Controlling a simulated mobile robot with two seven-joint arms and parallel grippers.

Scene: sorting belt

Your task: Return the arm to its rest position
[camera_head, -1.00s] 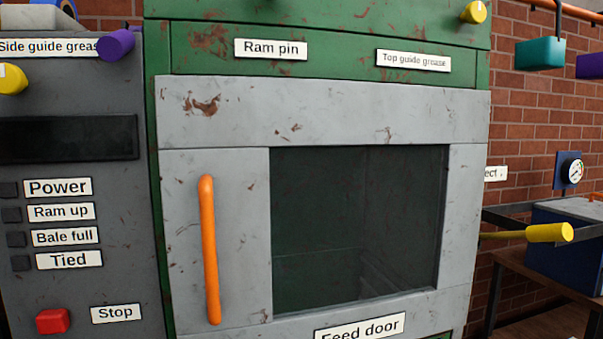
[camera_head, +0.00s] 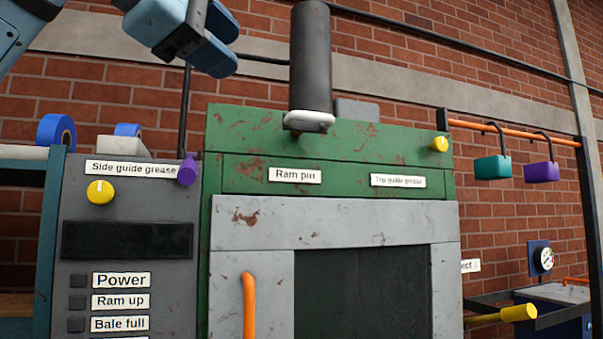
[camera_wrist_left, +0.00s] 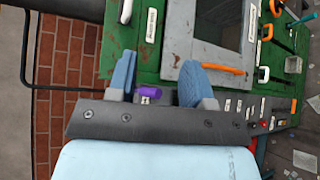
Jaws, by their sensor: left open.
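My left gripper (camera_head: 222,42) is at the upper left of the head view, raised above the grey control panel and left of the dark ram cylinder. Its blue fingers are apart. In the left wrist view the open fingers (camera_wrist_left: 160,76) have nothing held between them. A purple knob (camera_wrist_left: 148,92) shows in the gap between them, beyond the fingers. The same purple knob (camera_head: 187,170) sits on the panel's upper right edge in the head view, well below the gripper and apart from it. My right gripper is in neither view.
The green baler (camera_head: 240,130) stands in the middle with its ram cylinder (camera_head: 310,65) rising above. The control panel (camera_head: 150,220) is at left. An orange rail (camera_head: 510,133) with hanging teal and purple blocks is at right. Brick wall lies behind.

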